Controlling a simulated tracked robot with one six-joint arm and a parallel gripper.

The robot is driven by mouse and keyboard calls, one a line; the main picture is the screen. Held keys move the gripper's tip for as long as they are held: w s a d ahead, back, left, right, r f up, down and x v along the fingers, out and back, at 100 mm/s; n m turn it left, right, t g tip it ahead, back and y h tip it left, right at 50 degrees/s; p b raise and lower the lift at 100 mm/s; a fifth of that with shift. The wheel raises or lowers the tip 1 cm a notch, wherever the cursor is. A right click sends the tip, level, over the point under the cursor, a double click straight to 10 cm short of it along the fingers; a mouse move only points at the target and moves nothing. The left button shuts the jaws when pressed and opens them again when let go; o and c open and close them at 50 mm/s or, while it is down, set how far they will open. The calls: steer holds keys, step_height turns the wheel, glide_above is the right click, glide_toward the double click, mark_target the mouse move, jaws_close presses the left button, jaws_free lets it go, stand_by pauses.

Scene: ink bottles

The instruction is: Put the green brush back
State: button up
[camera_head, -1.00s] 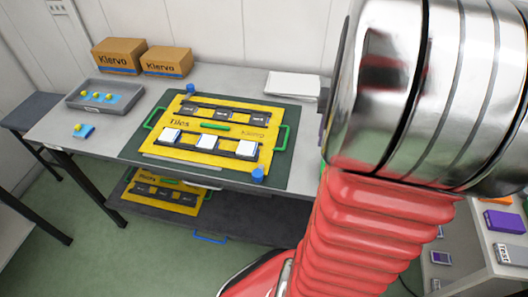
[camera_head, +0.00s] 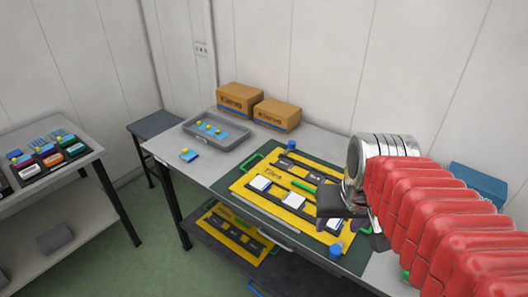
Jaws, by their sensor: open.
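A short green bar, which may be the green brush (camera_head: 303,186), lies across the middle of the yellow tile board (camera_head: 243,187). It is too small to tell its bristles. My gripper (camera_head: 358,222) shows as dark grey parts below my silver wrist, above the right part of the board. It is open, and I see nothing held in it. My wrist and red arm hide the board's right end.
The board lies on a dark green mat (camera_head: 225,184) on a grey table. A grey tray (camera_head: 232,142) with yellow-topped pieces and two cardboard boxes (camera_head: 240,98) stand behind. A left table (camera_head: 75,178) holds coloured blocks. A blue box (camera_head: 480,184) stands at the right.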

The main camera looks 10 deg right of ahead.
steer(key=s+a+r+n+t+y, duration=0.1)
steer(key=s+a+n, duration=0.1)
steer(key=a, duration=0.6)
steer(key=shift+s+a+n+t, duration=0.25)
steer(key=shift+s+n+t, duration=0.15)
steer(key=shift+n, duration=0.1)
